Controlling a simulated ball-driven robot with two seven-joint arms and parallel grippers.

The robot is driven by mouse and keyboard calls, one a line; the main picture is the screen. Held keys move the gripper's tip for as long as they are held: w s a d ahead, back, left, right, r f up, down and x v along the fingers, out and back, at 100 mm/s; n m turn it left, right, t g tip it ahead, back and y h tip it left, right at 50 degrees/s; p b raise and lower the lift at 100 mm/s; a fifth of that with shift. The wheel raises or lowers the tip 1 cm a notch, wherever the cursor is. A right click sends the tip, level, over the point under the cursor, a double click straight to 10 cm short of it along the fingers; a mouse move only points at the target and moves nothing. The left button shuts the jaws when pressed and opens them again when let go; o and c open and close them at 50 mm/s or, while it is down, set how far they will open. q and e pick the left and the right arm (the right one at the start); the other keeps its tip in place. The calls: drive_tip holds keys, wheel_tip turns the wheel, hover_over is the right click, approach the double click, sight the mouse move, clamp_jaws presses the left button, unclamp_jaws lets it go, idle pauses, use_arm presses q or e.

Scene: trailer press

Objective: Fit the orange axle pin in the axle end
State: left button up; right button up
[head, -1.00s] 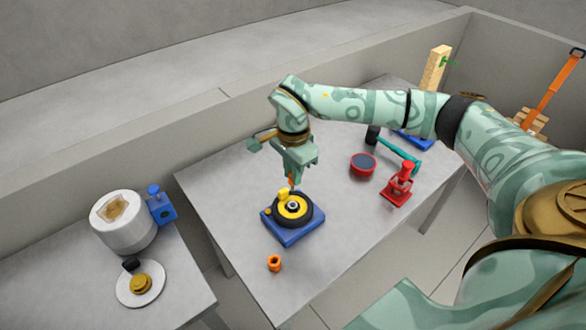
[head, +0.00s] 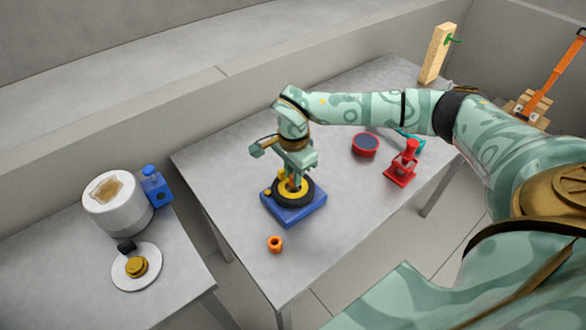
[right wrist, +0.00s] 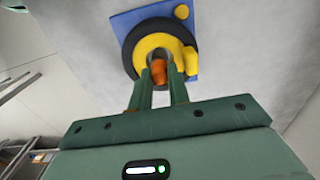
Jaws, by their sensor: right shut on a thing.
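The orange axle pin (right wrist: 159,72) is between the fingers of my right gripper (right wrist: 161,88), which is shut on it. In the head view my right gripper (head: 293,181) points down over the middle of a black-tyred wheel with a yellow hub (head: 305,197). The wheel lies flat on a blue base (head: 293,215). The axle end at the hub's centre is hidden behind the pin and fingers. I cannot tell whether the pin is inside it or just above it. My left gripper is not in view.
An orange ring-like piece (head: 275,243) lies on the table (head: 230,170) in front of the base. A red round dish (head: 365,144) and a red press-like tool (head: 403,165) stand to the right. A yellow knob (right wrist: 190,58) sits on the wheel beside the fingers.

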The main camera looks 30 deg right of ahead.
drive_tip(key=shift+f, duration=0.25)
idle(0.6)
drive_tip(key=o, duration=0.9)
wheel_tip(320, 180, up, 16)
drive_tip(key=p, duration=0.3)
drive_tip(key=shift+r, duration=0.15)
